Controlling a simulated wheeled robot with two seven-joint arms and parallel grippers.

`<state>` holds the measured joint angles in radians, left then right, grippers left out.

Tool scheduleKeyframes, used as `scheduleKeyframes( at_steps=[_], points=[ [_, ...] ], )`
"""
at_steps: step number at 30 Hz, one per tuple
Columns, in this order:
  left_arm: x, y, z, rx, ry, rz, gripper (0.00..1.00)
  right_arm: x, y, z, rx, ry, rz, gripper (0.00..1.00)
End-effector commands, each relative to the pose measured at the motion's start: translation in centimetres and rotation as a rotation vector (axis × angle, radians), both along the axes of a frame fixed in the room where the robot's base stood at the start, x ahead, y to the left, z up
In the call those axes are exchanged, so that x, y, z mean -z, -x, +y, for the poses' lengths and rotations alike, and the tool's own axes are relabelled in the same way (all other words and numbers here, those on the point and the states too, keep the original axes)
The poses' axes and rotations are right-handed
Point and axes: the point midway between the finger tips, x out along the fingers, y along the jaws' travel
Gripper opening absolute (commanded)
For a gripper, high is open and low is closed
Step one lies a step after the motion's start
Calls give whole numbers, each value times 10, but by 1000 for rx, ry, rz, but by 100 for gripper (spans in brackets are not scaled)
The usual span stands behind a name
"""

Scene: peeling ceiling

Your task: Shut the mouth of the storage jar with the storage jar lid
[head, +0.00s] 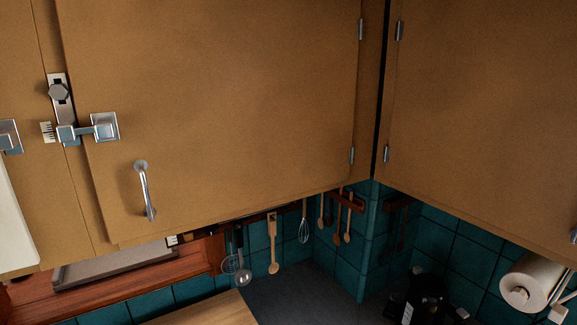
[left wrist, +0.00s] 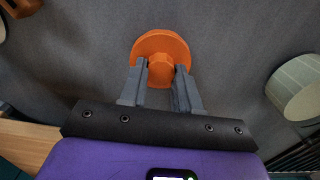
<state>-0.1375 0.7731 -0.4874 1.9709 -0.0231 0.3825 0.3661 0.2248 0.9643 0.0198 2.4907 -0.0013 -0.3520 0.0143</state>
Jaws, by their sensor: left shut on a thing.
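In the left wrist view, an orange round lid (left wrist: 160,42) with a knob sits at the tips of my left gripper (left wrist: 161,72). The two grey fingers are shut on the lid's knob, one on each side. The grey surface shows behind the lid; I cannot tell whether the lid touches it. A pale green, round-sided object (left wrist: 297,88) stands at the right edge, apart from the gripper and partly cut off. I cannot tell whether it is the storage jar. The head view shows neither gripper, lid nor a clear jar.
Brown wall cabinets (head: 230,100) fill most of the head view. Below hang several utensils (head: 273,245) over a dark counter (head: 290,290). A paper roll (head: 530,280) and a black appliance (head: 428,295) are at right. A brown object (left wrist: 22,7) is at the wrist view's top left.

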Motion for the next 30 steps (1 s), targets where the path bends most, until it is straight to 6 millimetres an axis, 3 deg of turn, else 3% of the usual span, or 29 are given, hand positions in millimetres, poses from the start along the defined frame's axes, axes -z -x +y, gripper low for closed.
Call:
scheduleKeyframes(
  at_steps=[30],
  points=[
    [-18,0,0,0,0,0,0,-14,0,0,0,0,0,59]
  ],
)
